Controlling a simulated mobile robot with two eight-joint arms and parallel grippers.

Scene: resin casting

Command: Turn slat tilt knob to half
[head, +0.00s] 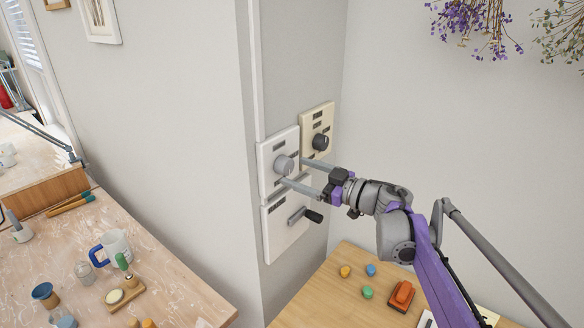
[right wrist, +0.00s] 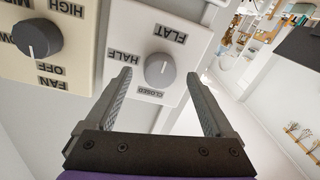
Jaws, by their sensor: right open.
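The slat tilt knob (head: 284,165) is a round grey knob on a white wall plate (head: 266,152). In the right wrist view the knob (right wrist: 160,70) has labels FLAT, HALF and CLOSED around it. A short white mark shows on its face, but I cannot tell for sure which label it points at. My right gripper (head: 294,172) is open in front of the plate. In the right wrist view its fingers (right wrist: 160,82) stand apart on either side of the knob, with no clear contact. My left gripper is not in view.
A cream fan plate with a dark knob (head: 320,142) sits just right of the white plate. Below is another white plate with a dark-tipped lever (head: 312,215). A wooden table (head: 335,285) with small coloured pieces stands below; a cluttered workbench (head: 185,285) is at left.

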